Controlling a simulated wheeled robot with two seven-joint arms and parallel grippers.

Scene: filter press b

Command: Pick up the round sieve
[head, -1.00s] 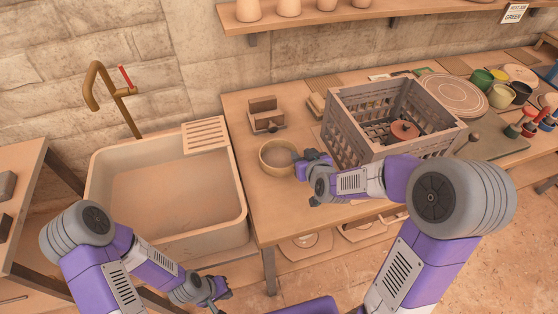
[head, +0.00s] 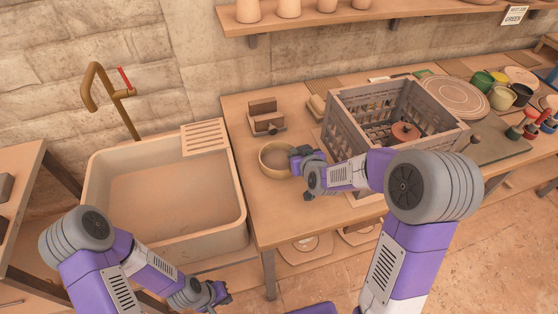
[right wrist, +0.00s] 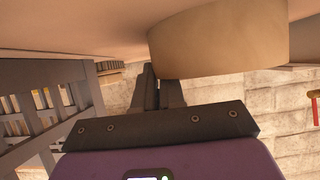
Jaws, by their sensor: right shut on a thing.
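The round sieve (head: 266,162), a tan ring with a round rim, is at the left part of the worktable, near the sink. In the right wrist view its curved wall (right wrist: 225,38) fills the upper middle. My right gripper (head: 295,158) is at the sieve's right side, shut on its wall; in the right wrist view the fingers (right wrist: 158,90) meet the wall's edge. I cannot tell whether the sieve touches the table. My left gripper (head: 218,294) hangs low in front of the sink, away from the sieve; its jaw opening is too small to make out.
A grey slatted crate (head: 345,145) holding a reddish lidded thing (head: 404,132) stands right of the sieve. A small wooden block holder (head: 266,118) is behind it. The sink (head: 110,200) lies to the left. Several coloured cups stand at the far right.

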